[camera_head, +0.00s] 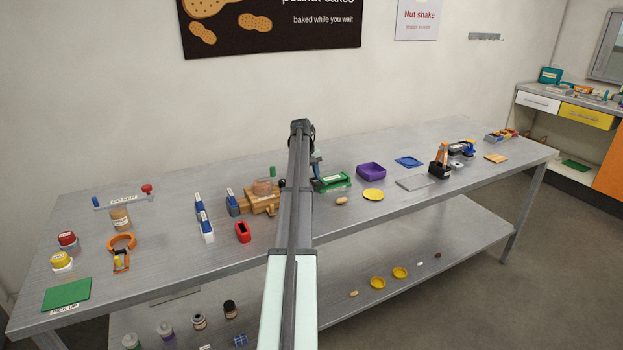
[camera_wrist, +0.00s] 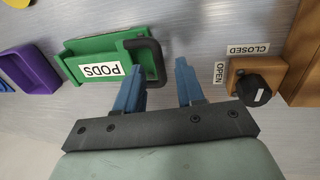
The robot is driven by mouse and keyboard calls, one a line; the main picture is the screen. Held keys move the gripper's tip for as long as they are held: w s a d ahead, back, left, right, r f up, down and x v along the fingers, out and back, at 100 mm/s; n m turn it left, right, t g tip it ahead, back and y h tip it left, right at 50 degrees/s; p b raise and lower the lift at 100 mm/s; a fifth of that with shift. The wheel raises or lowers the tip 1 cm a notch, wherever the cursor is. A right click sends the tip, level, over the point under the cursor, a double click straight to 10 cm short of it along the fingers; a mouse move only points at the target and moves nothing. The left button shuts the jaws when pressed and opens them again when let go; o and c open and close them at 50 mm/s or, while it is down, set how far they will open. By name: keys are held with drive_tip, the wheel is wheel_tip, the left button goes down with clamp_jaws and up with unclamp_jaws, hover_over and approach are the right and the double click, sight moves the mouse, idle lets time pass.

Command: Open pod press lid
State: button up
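The green press labelled PODS (camera_wrist: 95,55) lies at the left of the wrist view, with a black bar handle (camera_wrist: 158,60) along its right edge. It also shows in the head view (camera_head: 333,183), just right of my arm. My gripper (camera_wrist: 160,78) is open, with two blue fingers spread apart. In the wrist view, the handle's bar appears between the fingers, with the left finger overlapping the press's edge. I cannot tell whether either finger touches it. In the head view, my arm hides most of the gripper.
A black knob (camera_wrist: 254,90) on an orange-brown block, beside OPEN and CLOSED labels, sits right of the fingers. A purple tray (camera_head: 371,170) and a yellow dish (camera_head: 373,194) stand right of the press. A wooden device (camera_head: 258,203) stands left of my arm.

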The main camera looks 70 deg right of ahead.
drive_tip(key=shift+s+f, duration=0.1)
drive_tip(key=shift+f, duration=0.4)
drive_tip(key=shift+c, duration=0.4)
clamp_jaws()
